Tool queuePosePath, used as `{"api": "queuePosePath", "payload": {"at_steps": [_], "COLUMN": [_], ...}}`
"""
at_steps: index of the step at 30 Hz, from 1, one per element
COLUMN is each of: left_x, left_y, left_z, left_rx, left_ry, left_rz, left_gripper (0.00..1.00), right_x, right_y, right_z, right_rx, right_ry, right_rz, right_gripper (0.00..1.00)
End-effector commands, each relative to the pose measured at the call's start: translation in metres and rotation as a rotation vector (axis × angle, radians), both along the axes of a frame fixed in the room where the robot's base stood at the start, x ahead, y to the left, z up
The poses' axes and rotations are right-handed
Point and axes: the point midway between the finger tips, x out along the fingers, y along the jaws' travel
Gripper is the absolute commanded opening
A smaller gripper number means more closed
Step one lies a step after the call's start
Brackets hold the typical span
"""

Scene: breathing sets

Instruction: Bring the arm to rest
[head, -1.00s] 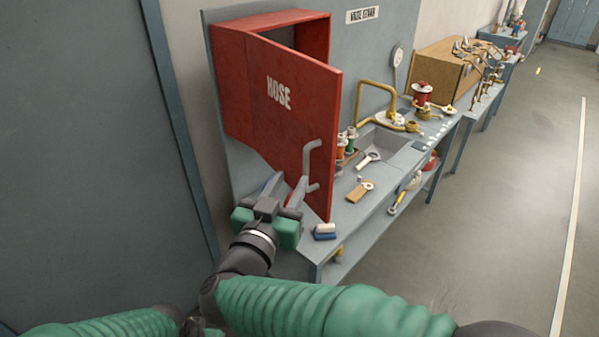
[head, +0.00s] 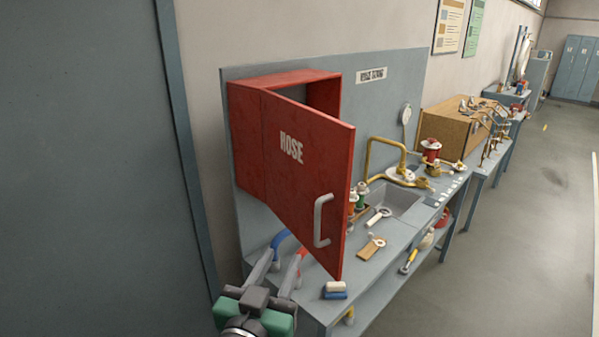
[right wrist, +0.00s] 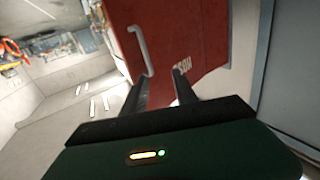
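My right gripper (head: 276,263) is at the bottom of the head view, below and left of the red hose cabinet's door. Its two fingers are spread apart with nothing between them. The red cabinet door (head: 300,175), marked HOSE, stands ajar, with a grey bar handle (head: 321,221). In the right wrist view, the fingers (right wrist: 157,95) point toward the door (right wrist: 180,35) and the handle (right wrist: 141,50), apart from the handle. My left gripper does not show in either current view.
A grey workbench (head: 385,245) with a sink (head: 395,198) and yellow pipes (head: 386,150) runs away to the right. A wooden box (head: 452,120) stands farther back. The floor (head: 480,270) at right is open.

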Motion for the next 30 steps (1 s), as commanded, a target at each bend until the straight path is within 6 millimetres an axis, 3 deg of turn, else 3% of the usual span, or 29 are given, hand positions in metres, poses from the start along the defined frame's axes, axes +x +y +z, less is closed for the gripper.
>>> {"api": "queuePosePath", "payload": {"at_steps": [2, 4, 7, 9, 11, 15, 18, 21, 24, 30], "left_x": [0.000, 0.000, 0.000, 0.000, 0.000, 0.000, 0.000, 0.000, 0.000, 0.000], "left_y": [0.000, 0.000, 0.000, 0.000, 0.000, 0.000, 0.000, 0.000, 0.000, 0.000], "left_z": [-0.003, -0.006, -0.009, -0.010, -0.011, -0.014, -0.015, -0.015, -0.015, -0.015], "left_rx": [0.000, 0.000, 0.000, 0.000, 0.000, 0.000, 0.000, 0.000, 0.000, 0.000], "left_ry": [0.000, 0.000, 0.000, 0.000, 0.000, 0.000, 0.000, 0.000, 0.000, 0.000], "left_rz": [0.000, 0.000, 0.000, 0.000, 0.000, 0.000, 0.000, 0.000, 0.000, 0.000], "left_gripper": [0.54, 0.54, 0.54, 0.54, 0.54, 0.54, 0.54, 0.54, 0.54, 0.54], "right_x": [0.030, 0.056, 0.067, 0.052, 0.030, -0.041, -0.090, -0.121, -0.133, -0.133], "right_y": [-0.008, -0.017, -0.050, -0.083, -0.112, -0.181, -0.219, -0.240, -0.247, -0.247], "right_z": [-0.016, -0.045, -0.119, -0.173, -0.214, -0.286, -0.314, -0.326, -0.330, -0.330], "right_rx": [0.010, 0.016, 0.021, 0.034, 0.050, 0.096, 0.126, 0.144, 0.150, 0.149], "right_ry": [0.008, 0.073, 0.300, 0.495, 0.658, 1.008, 1.194, 1.304, 1.346, 1.348], "right_rz": [0.101, 0.233, 0.383, 0.424, 0.425, 0.355, 0.283, 0.232, 0.211, 0.213], "right_gripper": [0.34, 0.34, 0.34, 0.34, 0.34, 0.34, 0.34, 0.34, 0.34, 0.34]}}
